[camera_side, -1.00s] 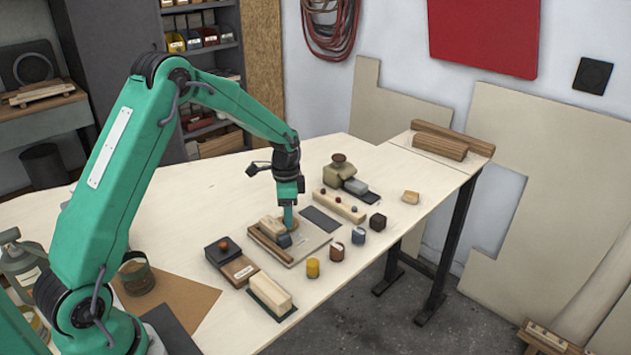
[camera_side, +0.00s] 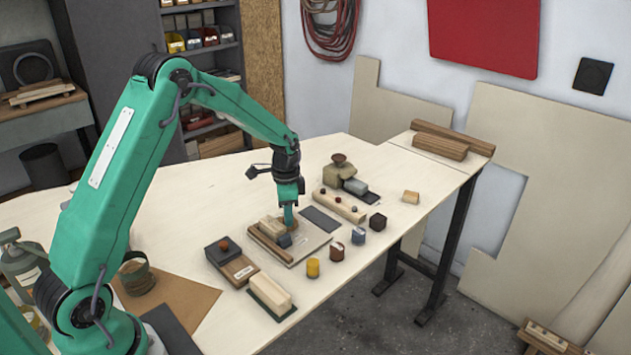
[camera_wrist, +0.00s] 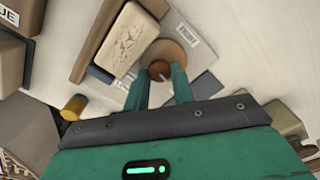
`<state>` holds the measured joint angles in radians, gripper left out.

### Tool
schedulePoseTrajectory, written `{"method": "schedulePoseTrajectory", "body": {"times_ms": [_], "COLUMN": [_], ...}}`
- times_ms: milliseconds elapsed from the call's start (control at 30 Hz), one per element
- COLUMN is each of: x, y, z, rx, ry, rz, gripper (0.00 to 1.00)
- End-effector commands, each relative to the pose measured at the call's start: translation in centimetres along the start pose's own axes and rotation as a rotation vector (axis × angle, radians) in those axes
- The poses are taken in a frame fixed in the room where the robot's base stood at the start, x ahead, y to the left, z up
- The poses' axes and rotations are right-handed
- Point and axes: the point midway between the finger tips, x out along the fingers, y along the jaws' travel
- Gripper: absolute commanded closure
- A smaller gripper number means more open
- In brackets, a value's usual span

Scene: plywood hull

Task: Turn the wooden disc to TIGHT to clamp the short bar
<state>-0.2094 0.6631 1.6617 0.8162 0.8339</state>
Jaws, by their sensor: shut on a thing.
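My gripper (camera_side: 288,221) reaches down over the clamp board on the bench. In the wrist view its two green fingers (camera_wrist: 160,92) are shut on the small knob of the wooden disc (camera_wrist: 167,54). In the side view the disc (camera_side: 294,226) shows only in part behind and under the fingers. A TIGHT label (camera_wrist: 187,34) lies just beyond the disc in the wrist view. The short pale bar (camera_side: 271,226) lies beside the disc, next to a long brown wooden rail (camera_side: 267,244). The bar shows with dark marks in the wrist view (camera_wrist: 128,40).
A yellow cylinder (camera_side: 313,268) and several small blocks stand right. A pegged wooden strip (camera_side: 343,207) lies behind.

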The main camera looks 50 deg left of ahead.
Motion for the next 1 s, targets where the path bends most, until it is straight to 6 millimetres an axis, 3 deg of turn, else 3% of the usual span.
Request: {"method": "schedulePoseTrajectory", "body": {"times_ms": [367,1000], "x": [-0.12,-0.20], "y": [-0.01,-0.13], "z": [-0.03,0.00], "rx": [-0.212,-0.810], "ry": [-0.001,0.000], "rz": [0.001,0.000], "gripper": [0.98,0.98]}}
